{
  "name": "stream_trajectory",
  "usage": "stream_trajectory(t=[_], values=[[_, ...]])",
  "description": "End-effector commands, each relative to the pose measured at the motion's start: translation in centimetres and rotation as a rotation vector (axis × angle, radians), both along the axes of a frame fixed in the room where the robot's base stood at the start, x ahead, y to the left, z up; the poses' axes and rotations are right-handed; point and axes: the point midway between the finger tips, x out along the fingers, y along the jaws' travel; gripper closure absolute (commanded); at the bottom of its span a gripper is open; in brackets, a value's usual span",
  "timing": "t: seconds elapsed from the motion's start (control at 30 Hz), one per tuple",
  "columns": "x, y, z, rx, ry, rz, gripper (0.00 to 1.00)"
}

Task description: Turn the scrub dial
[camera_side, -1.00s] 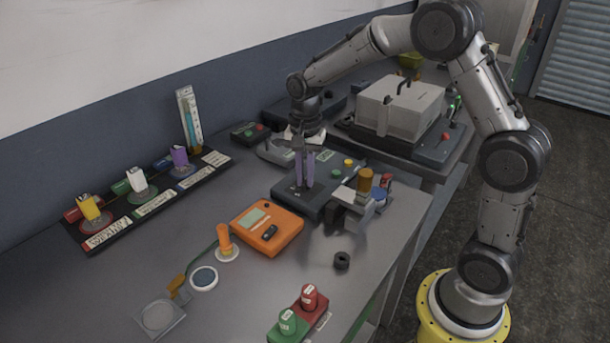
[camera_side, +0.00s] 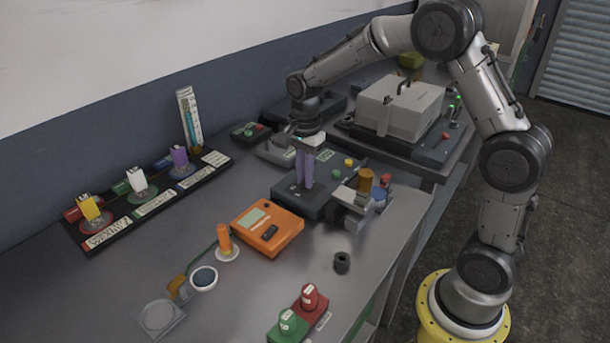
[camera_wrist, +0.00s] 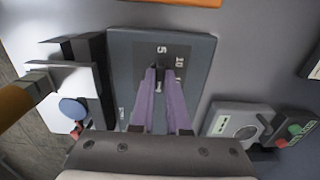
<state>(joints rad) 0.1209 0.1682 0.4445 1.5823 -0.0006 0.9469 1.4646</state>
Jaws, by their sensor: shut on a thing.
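The dark grey control box (camera_side: 335,205) stands on the bench below my gripper. In the wrist view its panel (camera_wrist: 130,60) shows printed scale marks, "5" and "10", by the fingertips. My gripper (camera_side: 304,186), with two long purple fingers, points straight down onto the box's left part. The fingertips (camera_wrist: 161,74) are close together at the panel and shut on the scrub dial. The dial itself is almost wholly hidden between and under the fingers, so its pointer position cannot be read.
A clamp-like fixture with an orange-brown cylinder (camera_side: 365,180) stands right of the box. An orange device (camera_side: 267,228) sits in front, with a black ring (camera_side: 342,262) near the bench edge. Bench space front left is partly clear.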

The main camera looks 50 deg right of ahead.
Motion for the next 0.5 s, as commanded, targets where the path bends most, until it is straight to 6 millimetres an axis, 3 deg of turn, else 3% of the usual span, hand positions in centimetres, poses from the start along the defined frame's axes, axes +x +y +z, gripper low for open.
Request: stream_trajectory(t=[0.17,0.2,0.37,0.5], values=[[0.10,-0.04,0.26,-0.001,-0.006,-0.003,1.00],[0.10,-0.04,0.26,-0.001,-0.006,-0.003,0.85],[0.07,-0.04,0.17,0.000,-0.004,-0.002,0.56],[0.04,-0.02,0.10,0.000,-0.002,-0.001,0.56]])
